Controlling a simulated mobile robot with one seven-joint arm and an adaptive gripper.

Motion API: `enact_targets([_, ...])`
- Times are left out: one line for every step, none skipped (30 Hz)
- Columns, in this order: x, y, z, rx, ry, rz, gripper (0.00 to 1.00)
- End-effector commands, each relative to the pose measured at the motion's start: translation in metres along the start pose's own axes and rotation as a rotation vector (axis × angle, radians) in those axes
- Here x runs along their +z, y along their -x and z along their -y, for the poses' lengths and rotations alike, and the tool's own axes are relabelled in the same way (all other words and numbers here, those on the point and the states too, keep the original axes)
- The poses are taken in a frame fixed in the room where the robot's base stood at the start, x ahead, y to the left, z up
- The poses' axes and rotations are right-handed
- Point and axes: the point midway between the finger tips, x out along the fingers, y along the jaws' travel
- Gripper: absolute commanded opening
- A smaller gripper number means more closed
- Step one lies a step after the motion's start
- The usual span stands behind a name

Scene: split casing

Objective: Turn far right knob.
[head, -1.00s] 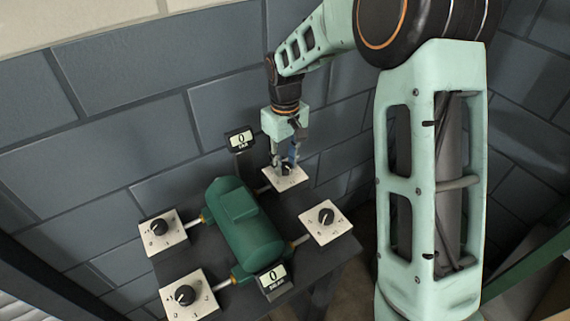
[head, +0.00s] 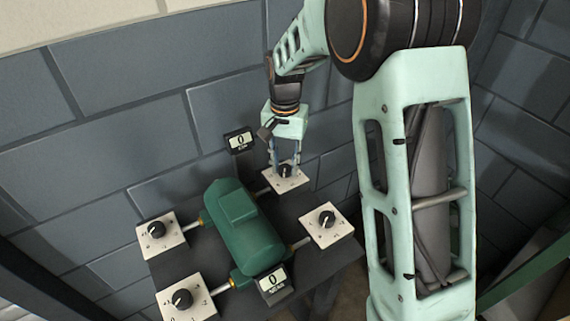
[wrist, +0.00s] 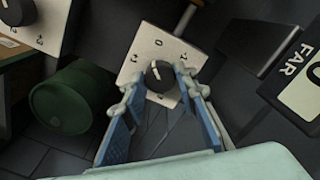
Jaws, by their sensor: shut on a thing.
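The far right knob (head: 285,170) is a black dial on a white square plate (head: 296,182), at the far right corner of the casing in the head view. My gripper (head: 285,172) points down over it, with its fingertips at the knob. In the wrist view the knob (wrist: 159,74) sits between the blue-padded fingers, and my gripper (wrist: 165,80) is shut on it. The plate's printed marks are partly covered by the fingers. The far display (head: 239,141) reads 0. It shows in part in the wrist view as a white FAR panel (wrist: 305,85).
The green casing (head: 240,222) lies in the middle of the dark table (head: 180,268). Other knobs stand at near right (head: 327,219), far left (head: 157,229) and near left (head: 182,298). A near display (head: 273,281) reads 0. A grey block wall (head: 130,90) rises behind.

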Motion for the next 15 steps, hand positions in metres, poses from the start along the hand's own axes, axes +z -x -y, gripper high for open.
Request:
enact_targets([-0.0003,0.0010,0.0009,-0.001,-0.037,-0.002,0.03])
enact_targets([-0.0004,0.0010,0.0007,-0.001,-0.061,-0.002,0.03])
enact_targets([-0.0005,0.0011,0.0006,-0.001,-0.092,-0.002,0.03])
enact_targets([-0.0004,0.0011,0.0007,-0.001,-0.115,-0.002,0.03])
enact_targets([-0.0004,0.0011,0.0007,-0.001,-0.137,-0.002,0.03])
enact_targets([-0.0004,0.0011,0.0008,-0.001,-0.164,-0.002,0.03])
enact_targets([-0.0004,0.0011,0.0008,-0.001,-0.184,-0.002,0.03])
enact_targets([-0.0004,0.0012,0.0008,-0.001,-0.202,-0.002,0.03])
enact_targets([-0.0003,0.0011,0.0009,-0.002,-0.224,-0.002,0.03])
enact_targets([-0.0004,0.0011,0.0009,-0.002,-0.240,-0.002,0.03])
enact_targets([-0.0004,0.0011,0.0008,-0.001,-0.254,-0.002,0.03])
enact_targets([-0.0006,0.0011,0.0006,-0.001,-0.272,-0.002,0.03])
enact_targets([-0.0006,0.0011,0.0005,-0.001,-0.285,-0.002,0.03])
enact_targets([-0.0007,0.0011,0.0004,-0.001,-0.295,-0.003,0.03])
enact_targets([-0.0007,0.0011,0.0004,-0.001,-0.308,-0.003,0.03])
